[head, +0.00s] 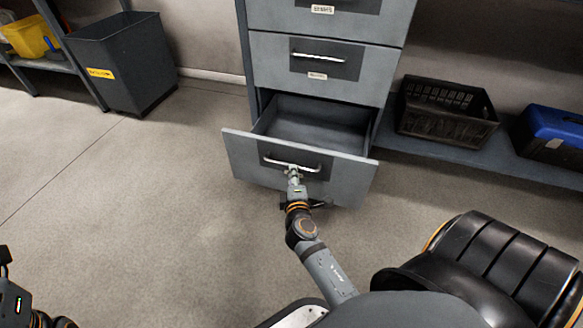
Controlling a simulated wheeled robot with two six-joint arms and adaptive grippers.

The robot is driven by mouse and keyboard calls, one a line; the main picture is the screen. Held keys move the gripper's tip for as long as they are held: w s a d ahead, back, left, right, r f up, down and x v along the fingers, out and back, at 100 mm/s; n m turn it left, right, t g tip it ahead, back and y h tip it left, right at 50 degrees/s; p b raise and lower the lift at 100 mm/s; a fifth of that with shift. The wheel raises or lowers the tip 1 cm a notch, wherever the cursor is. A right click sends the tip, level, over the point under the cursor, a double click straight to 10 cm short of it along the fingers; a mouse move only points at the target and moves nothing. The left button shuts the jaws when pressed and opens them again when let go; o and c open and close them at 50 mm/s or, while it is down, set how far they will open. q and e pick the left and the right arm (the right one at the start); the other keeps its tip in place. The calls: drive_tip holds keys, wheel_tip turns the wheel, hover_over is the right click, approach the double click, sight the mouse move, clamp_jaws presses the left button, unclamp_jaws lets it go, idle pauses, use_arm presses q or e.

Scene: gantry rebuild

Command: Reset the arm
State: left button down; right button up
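My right gripper (293,172) is at the bar handle (275,161) of the open bottom drawer (242,158). Its fingertips overlap the middle of the handle in the picture. They are too small to show whether they are closed around the bar or only beside it. My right arm reaches up to it from the lower middle of the view. My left gripper (4,262) shows only in part at the lower left edge, away from the furniture. Its fingers are cut off by the frame, so its opening is unclear.
The grey cabinet (270,62) has closed drawers above the open, empty-looking one. A black crate (446,110) and a blue case (553,130) sit on a low shelf at right. A dark bin (130,65) stands at upper left. The floor at left is clear.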

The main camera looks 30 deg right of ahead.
drive_tip(key=shift+v, duration=1.15)
